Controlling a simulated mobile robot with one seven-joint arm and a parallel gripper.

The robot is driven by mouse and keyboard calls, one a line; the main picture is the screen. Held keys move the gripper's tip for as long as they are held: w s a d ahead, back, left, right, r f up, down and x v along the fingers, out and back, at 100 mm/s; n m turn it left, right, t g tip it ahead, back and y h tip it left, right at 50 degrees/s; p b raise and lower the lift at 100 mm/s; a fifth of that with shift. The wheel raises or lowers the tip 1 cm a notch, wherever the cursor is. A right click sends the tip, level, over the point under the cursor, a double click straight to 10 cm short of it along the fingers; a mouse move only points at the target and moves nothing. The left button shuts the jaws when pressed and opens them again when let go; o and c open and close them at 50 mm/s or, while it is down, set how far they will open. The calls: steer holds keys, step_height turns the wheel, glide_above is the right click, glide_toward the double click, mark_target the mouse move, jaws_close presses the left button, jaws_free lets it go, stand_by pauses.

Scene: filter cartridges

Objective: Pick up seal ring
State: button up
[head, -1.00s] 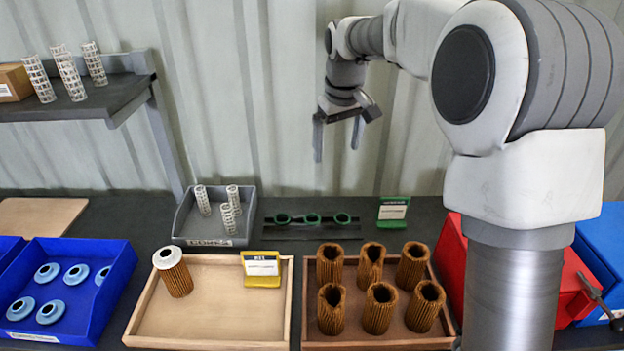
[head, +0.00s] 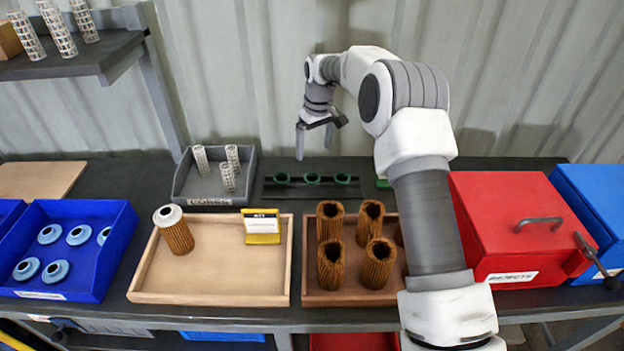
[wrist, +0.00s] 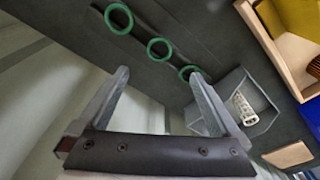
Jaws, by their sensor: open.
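Three green seal rings lie in a row on a dark strip at the back of the bench: a left ring (head: 281,182), a middle ring (head: 312,182) and a right ring (head: 343,182). My gripper (head: 314,146) is open and empty, raised in front of the wall and apart from the rings. In the wrist view, my gripper (wrist: 159,73) has its fingers spread, with a ring (wrist: 158,60) just beyond the gap. Another ring (wrist: 131,18) is at upper left, and the third (wrist: 182,72) is partly covered by the right finger.
A grey bin (head: 186,192) with white mesh cores stands left of the rings. In front are a wooden tray (head: 215,285) with one cartridge and a yellow sign, and a tray (head: 308,270) of brown filters, partly hidden by my arm. A red box (head: 510,205) is at right.

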steer(key=f, duration=0.6)
steer(key=w+f, duration=0.1)
steer(key=f, duration=0.3)
steer(key=shift+a+f, duration=0.1)
steer(key=shift+a, duration=0.1)
steer(key=shift+s, duration=0.1)
steer(key=c, duration=1.4)
